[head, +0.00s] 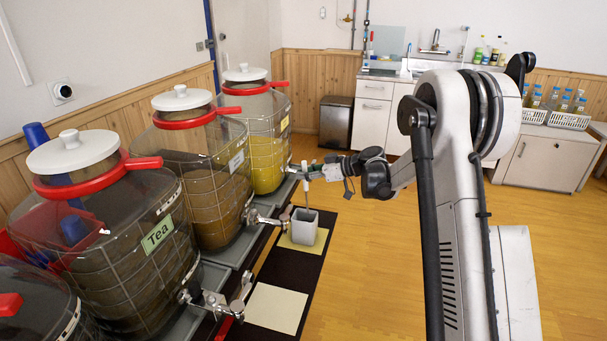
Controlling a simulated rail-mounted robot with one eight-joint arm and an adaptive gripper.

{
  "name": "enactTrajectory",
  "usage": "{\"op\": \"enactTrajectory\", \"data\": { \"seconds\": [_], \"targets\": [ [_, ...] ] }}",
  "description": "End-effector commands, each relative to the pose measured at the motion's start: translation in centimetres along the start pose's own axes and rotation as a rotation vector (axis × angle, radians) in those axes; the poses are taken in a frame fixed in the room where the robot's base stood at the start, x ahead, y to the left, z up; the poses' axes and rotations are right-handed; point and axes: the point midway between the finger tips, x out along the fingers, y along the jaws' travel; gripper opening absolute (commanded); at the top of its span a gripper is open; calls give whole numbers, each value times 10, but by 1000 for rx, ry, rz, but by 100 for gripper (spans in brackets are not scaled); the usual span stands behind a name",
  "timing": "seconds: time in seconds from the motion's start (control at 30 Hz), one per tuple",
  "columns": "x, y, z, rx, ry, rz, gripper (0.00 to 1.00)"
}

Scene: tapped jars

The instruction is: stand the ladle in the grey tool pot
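The grey tool pot (303,228) stands upright on a pale yellow mat, on a dark shelf in front of the tapped jars. My gripper (309,173) is above the pot, near the tap of the farthest jar. It appears shut on the thin upright shaft of the ladle (306,190). The shaft runs down from my fingertips to the pot's mouth. The view is too small to tell whether its lower end is inside the pot or just above it. The ladle's bowl cannot be made out.
Large jars with red rims and white lids line the left, one labelled Tea (158,235). Their metal taps (268,216) stick out close to the pot. A cream mat (276,308) lies bare nearer me. The wooden floor to the right is open.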

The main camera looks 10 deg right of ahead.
Motion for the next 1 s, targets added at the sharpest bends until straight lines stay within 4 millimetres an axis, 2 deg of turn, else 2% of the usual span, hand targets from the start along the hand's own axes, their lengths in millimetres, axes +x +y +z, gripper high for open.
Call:
{"op": "enactTrajectory", "data": {
  "seconds": [0.73,0.8,0.9,1.0],
  "targets": [
    [7,0,19,0,0,0,0],
    [7,0,17,0,0,0,13],
    [7,0,17,0,0,0,26],
    [7,0,17,0,0,0,27]
  ]
}}
